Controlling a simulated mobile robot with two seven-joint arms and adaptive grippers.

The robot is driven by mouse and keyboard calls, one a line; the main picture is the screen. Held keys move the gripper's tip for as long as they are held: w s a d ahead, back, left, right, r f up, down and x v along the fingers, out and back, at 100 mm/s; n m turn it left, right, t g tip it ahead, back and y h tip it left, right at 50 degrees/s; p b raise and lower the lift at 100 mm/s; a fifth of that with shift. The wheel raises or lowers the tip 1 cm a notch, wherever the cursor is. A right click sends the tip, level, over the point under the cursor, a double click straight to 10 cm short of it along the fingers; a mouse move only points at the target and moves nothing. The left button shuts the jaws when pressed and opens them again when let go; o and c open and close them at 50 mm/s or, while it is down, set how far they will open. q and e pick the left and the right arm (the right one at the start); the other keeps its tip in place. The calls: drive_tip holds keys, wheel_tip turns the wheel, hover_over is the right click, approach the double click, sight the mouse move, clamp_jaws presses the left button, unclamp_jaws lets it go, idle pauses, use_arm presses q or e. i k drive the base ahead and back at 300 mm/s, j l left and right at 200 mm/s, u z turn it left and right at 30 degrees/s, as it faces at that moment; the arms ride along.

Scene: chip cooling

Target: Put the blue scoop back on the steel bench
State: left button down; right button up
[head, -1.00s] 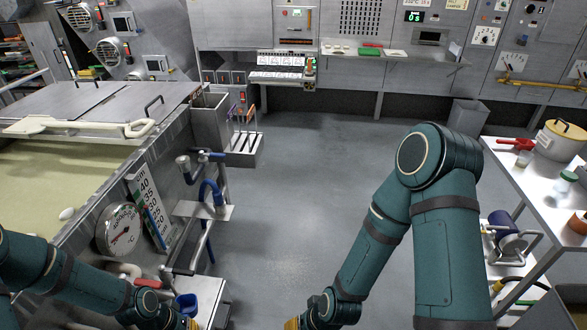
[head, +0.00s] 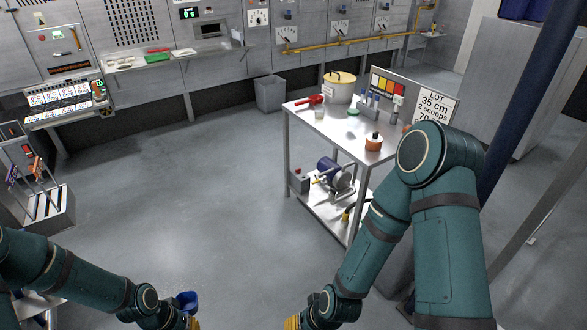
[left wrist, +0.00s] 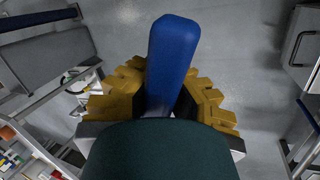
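The blue scoop (head: 186,300) shows at the bottom of the head view, at the end of my left arm. In the left wrist view its blue handle (left wrist: 174,55) stands between the yellow fingers of my left gripper (left wrist: 165,92), which is shut on it. The steel bench (head: 323,128) stands right of centre in the head view, well ahead of both grippers and apart from the scoop. My right gripper (head: 292,322) is only partly in view at the bottom edge; its fingertips are cut off.
On the bench are a red scoop (head: 310,101), a pot with a yellow lid (head: 339,86), an orange-brown jar (head: 373,141) and small bottles. A blue machine (head: 329,170) sits on its lower shelf. A grey bin (head: 270,93) stands behind. Open floor lies before the bench.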

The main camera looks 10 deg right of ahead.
sight(386, 144)
drive_tip(key=i+z, duration=0.1)
drive_tip(key=z, duration=0.35)
drive_tip(key=i+z, duration=0.1)
drive_tip(key=z, duration=0.3)
drive_tip(key=i+z, duration=0.1)
drive_tip(key=z, duration=0.35)
drive_tip(key=i+j+z, duration=0.2)
drive_tip(key=z, duration=0.25)
drive_tip(key=i+j+z, duration=0.15)
drive_tip(key=j+z, duration=0.3)
drive_tip(key=i+j+z, duration=0.2)
drive_tip(key=j+z, duration=0.25)
drive_tip(key=j, duration=0.15)
drive_tip(key=i+j, duration=0.1)
drive_tip(key=j, duration=0.3)
drive_tip(key=i+j+z, duration=0.1)
drive_tip(key=j, duration=0.3)
